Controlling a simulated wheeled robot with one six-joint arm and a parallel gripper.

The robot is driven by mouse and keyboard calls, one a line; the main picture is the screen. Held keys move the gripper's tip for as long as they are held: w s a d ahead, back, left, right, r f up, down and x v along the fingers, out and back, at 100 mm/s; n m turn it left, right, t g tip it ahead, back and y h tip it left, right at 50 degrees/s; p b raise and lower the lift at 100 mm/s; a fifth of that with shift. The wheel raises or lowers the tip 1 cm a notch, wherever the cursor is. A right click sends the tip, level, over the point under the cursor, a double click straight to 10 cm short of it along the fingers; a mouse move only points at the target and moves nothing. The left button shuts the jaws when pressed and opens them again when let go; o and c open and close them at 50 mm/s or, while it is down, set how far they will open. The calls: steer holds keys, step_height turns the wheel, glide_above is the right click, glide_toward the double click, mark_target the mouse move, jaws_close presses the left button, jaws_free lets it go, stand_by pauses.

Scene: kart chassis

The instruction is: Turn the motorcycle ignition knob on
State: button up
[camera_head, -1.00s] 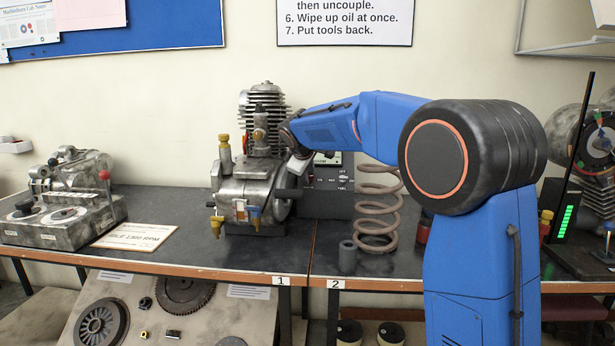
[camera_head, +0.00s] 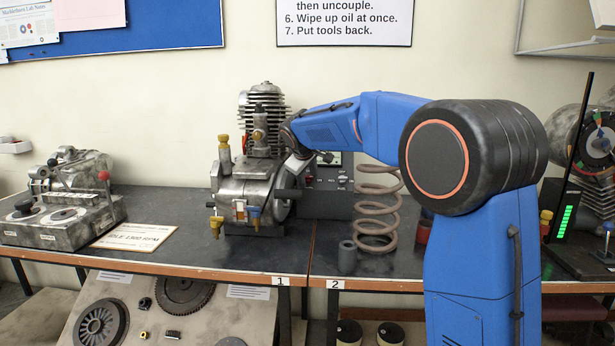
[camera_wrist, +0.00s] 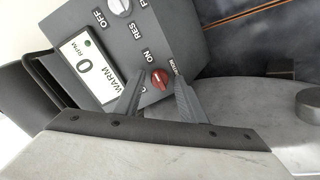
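The red ignition knob (camera_wrist: 160,79) is on the face of a dark grey control box (camera_wrist: 185,35), beside the words ON and IGNITION. My gripper (camera_wrist: 159,77) reaches in over the panel in the wrist view. Its two grey fingers stand apart, one on each side of the knob, with a narrow gap visible; contact is not clear. The left finger partly covers lettering near the knob. In the head view the control box (camera_head: 330,203) stands on the bench right of the engine, with the small red knob (camera_head: 309,180) showing. My gripper is small and dark there beside the engine.
A finned engine (camera_head: 255,185) stands close left of the box. A coil spring (camera_head: 378,205) and small grey cylinder (camera_head: 347,258) stand to the right. In the wrist view a display (camera_wrist: 88,68) reads 0 RPM, and a white knob (camera_wrist: 120,6) sits farther up.

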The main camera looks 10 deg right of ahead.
steer(key=shift+r, duration=0.1)
steer(key=v, duration=1.7)
steer(key=shift+r, duration=0.15)
steer(key=shift+a, duration=0.1)
steer(key=s+d+f+m+g+y, duration=0.15)
steer(key=s+d+f, duration=0.35)
steer(key=s, duration=0.7)
steer(key=s+d+f+m+g, duration=0.1)
steer(key=s+d+f+m, duration=0.1)
steer(key=s+f, duration=0.75)
steer(key=s+d+f+m+g+y, duration=0.15)
steer(key=s+d+f, duration=0.3)
steer(key=s, duration=0.85)
steer(key=s+f+m, duration=0.2)
steer(key=s+f, duration=0.8)
steer(key=s, duration=0.1)
steer(key=shift+a, duration=0.4)
